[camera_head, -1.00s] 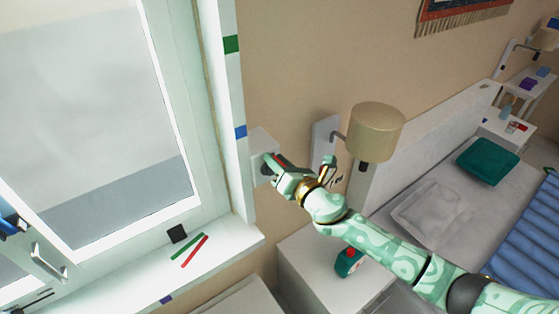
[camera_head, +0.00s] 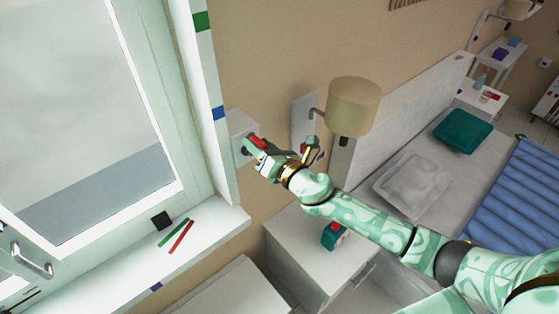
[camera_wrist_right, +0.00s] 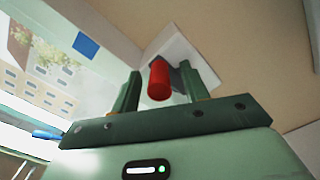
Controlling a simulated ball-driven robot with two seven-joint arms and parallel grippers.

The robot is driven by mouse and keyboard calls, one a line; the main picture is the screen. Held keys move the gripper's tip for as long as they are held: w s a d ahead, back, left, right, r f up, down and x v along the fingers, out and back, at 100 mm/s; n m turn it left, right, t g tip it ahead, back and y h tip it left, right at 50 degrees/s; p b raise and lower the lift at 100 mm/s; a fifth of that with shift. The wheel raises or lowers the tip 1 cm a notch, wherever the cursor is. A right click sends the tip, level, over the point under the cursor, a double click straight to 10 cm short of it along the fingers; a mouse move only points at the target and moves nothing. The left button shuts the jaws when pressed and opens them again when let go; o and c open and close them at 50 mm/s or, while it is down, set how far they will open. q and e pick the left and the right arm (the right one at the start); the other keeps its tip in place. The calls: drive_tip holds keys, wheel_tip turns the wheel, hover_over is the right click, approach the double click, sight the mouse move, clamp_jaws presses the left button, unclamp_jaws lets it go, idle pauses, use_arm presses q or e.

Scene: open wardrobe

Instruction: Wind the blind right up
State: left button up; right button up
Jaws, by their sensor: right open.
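A pale box (camera_head: 238,128) is fixed to the wall right of the window frame. A red handle (camera_head: 259,143) shows at it; in the right wrist view the red handle (camera_wrist_right: 159,80) stands out from a grey arm on the pale plate (camera_wrist_right: 185,50). My right gripper (camera_head: 251,148) is at the box. Its two dark green fingers are apart, one on each side of the red handle, with no clear grip on it. The window pane (camera_head: 75,100) is pale grey above a darker band; I cannot tell for certain where the blind's lower edge is. My left gripper is not in view.
A wall lamp (camera_head: 353,105) hangs just right of my right gripper. Below is a white bedside cabinet (camera_head: 305,255) with a green and red object (camera_head: 334,236). The sill holds a red stick (camera_head: 181,237), a green stick (camera_head: 172,232) and a black block (camera_head: 161,220).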

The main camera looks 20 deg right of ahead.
drive_tip(key=b+v, duration=0.2)
drive_tip(key=v, duration=1.3)
drive_tip(key=shift+b, duration=0.3)
